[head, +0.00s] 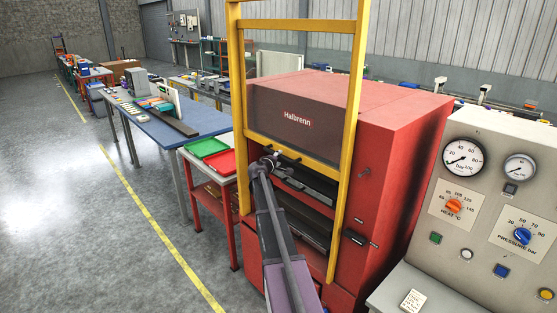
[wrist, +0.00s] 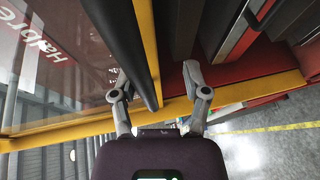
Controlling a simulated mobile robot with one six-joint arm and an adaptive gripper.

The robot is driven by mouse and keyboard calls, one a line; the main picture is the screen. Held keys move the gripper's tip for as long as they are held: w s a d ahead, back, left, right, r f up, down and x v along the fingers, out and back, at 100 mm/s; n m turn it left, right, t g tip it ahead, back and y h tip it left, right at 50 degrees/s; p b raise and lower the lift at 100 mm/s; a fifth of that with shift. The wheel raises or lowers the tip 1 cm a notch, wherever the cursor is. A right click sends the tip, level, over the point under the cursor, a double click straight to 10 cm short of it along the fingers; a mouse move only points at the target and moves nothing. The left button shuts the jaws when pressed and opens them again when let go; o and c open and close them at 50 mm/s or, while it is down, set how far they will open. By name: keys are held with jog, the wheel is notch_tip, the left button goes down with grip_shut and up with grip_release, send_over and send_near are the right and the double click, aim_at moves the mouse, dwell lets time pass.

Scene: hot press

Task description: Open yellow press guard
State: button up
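The yellow press guard (head: 356,100) is a tall yellow frame with a see-through panel on the front of the red press (head: 400,110). Its thin lower edge crosses the press front, with the platens visible below it. A black handle bar (head: 289,154) runs along that edge. It also shows in the wrist view (wrist: 117,38) beside a yellow strip (wrist: 146,45). My gripper (head: 270,157) is near the handle's left end. In the wrist view, my gripper (wrist: 157,78) has its fingers apart, one either side of the bar and strip; contact is unclear.
A control panel (head: 500,180) with gauges and knobs stands at the right. A red cart with green (head: 206,147) and red (head: 222,163) trays stands left of the press, beside a blue-topped table (head: 160,128). Open floor lies at the left.

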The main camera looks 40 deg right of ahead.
notch_tip(320, 180, down, 26)
jog(key=b, duration=2.5)
jog(key=shift+a+r, duration=0.1)
jog(key=shift+a, duration=0.05)
jog(key=p+v, duration=0.2)
jog(key=v, duration=1.3)
jog(key=shift+s+a+p, duration=0.25)
jog(key=shift+p, duration=0.1)
dwell(1.6)
dwell(0.4)
jog(key=shift+w+d+r+p, duration=0.2)
jog(key=shift+w+d+r, duration=0.05)
jog(key=shift+w+d, duration=0.2)
jog(key=shift+w+d+r+p, duration=0.2)
jog(key=shift+w+d+r, duration=0.05)
jog(key=shift+w+d, duration=0.2)
